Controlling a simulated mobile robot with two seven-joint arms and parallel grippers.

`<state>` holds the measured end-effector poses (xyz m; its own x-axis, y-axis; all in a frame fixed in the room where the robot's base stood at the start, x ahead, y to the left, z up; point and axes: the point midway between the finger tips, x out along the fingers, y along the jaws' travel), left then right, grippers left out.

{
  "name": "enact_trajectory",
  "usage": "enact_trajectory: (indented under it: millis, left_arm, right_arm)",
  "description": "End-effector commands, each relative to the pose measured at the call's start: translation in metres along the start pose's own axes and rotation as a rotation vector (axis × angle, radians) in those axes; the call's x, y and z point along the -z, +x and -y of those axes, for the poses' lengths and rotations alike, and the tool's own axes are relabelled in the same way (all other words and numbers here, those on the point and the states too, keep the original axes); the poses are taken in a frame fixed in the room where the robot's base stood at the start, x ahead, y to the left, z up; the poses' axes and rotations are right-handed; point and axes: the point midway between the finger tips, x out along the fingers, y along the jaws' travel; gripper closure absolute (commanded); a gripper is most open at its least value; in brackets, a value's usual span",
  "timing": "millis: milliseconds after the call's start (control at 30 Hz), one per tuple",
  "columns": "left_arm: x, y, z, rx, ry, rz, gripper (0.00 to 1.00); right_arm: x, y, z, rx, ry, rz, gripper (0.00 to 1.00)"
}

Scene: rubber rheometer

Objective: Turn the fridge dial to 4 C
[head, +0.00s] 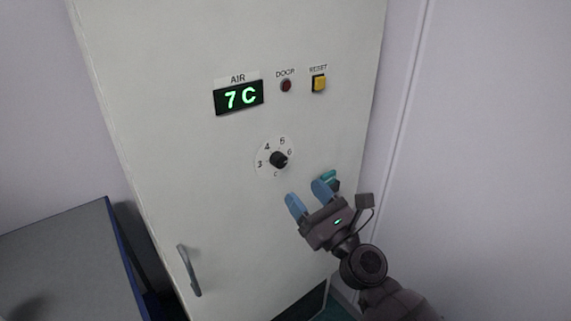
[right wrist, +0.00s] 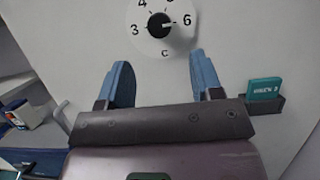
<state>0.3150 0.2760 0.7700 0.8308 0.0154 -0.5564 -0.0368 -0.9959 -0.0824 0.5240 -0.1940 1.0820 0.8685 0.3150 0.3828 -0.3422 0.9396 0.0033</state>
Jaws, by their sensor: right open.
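The fridge dial is a black knob (head: 279,160) on a round white scale (head: 264,168) marked 3 to 6 with a C below. It also shows at the top of the right wrist view (right wrist: 158,25), where its white pointer mark points toward the 6. The left gripper is out of view.
A red DOOR lamp (head: 286,86) and a yellow RESET button (head: 319,84) sit above the dial. A door handle (head: 189,270) is lower left. A teal item (right wrist: 264,88) sits in a dark holder right of my fingers. A grey-topped bench (head: 60,255) stands at left.

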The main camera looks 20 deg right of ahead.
Motion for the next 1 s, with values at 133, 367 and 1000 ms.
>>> enact_trajectory:
  millis: [133, 367, 1000]
  left_arm:
    - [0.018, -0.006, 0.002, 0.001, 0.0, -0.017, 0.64]
    - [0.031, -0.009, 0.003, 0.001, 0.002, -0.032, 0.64]
    - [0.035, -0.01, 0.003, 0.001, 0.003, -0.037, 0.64]
  right_arm:
    - [-0.005, 0.03, -0.001, -0.002, -0.003, 0.005, 0.4]
    - [-0.002, 0.062, 0.0, -0.001, -0.002, 0.002, 0.4]
    - [0.0, 0.078, 0.0, 0.0, -0.003, 0.0, 0.56]
